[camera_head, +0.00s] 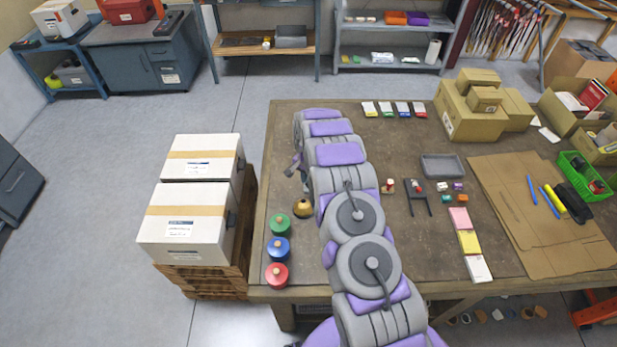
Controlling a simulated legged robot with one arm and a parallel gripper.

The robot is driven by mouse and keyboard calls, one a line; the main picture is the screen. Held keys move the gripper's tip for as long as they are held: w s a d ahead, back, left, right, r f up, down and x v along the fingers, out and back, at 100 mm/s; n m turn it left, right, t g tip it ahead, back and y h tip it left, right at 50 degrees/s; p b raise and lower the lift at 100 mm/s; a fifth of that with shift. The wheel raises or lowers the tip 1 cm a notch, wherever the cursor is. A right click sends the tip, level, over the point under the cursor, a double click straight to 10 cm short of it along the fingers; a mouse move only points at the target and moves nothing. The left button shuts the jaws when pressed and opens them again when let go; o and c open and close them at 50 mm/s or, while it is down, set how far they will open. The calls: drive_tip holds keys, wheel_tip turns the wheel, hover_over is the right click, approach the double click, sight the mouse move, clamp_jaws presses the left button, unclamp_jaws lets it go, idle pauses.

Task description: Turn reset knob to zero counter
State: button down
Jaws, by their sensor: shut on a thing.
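My gripper (303,184) is small and dark at the left of my arm's far end, pointing down over the table's left part. It is shut, with its fingertips at the top of a round brass-coloured piece (302,208). The contact itself is too small to see clearly. Green (280,224), blue (278,249) and red (277,275) round pieces with knobs on top stand in a row nearer me along the table's left edge. No counter digits can be read, and I cannot tell which piece is the counter. My arm hides the table's middle-left.
The brown table (400,150) carries a grey tray (442,167), a small dark stand (417,194), coloured pads (463,241), cardboard boxes (470,118) and flat cardboard (520,225). White cartons (188,222) on a pallet stand left of it. Floor is clear farther left.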

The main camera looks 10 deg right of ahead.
drive_tip(key=shift+s+d+f+m+g+p, duration=0.15)
drive_tip(key=shift+s+f+m+p, duration=0.1)
drive_tip(key=shift+s+f+m, duration=0.3)
drive_tip(key=shift+s+a+f+m+g+p, duration=0.15)
drive_tip(key=shift+s+f+m+p, duration=0.15)
drive_tip(key=shift+f+m, duration=0.35)
drive_tip(key=shift+s+d+f, duration=0.1)
drive_tip(key=shift+d, duration=0.1)
drive_tip(key=c, duration=1.2)
unclamp_jaws()
drive_tip(key=shift+w+r, duration=0.2)
drive_tip(key=shift+r, duration=0.25)
drive_tip(key=r, duration=0.2)
drive_tip(key=w+r, duration=0.1)
drive_tip(key=r, duration=0.3)
drive_tip(key=shift+w+d+r+p, duration=0.15)
drive_tip(key=shift+w+r+p, duration=0.05)
drive_tip(key=shift+w+p, duration=0.15)
drive_tip(key=r, duration=1.2)
drive_tip(key=shift+s+a+r+p, duration=0.25)
drive_tip(key=shift+a+p, duration=0.05)
drive_tip(key=shift+p, duration=0.1)
drive_tip(key=shift+a, duration=0.1)
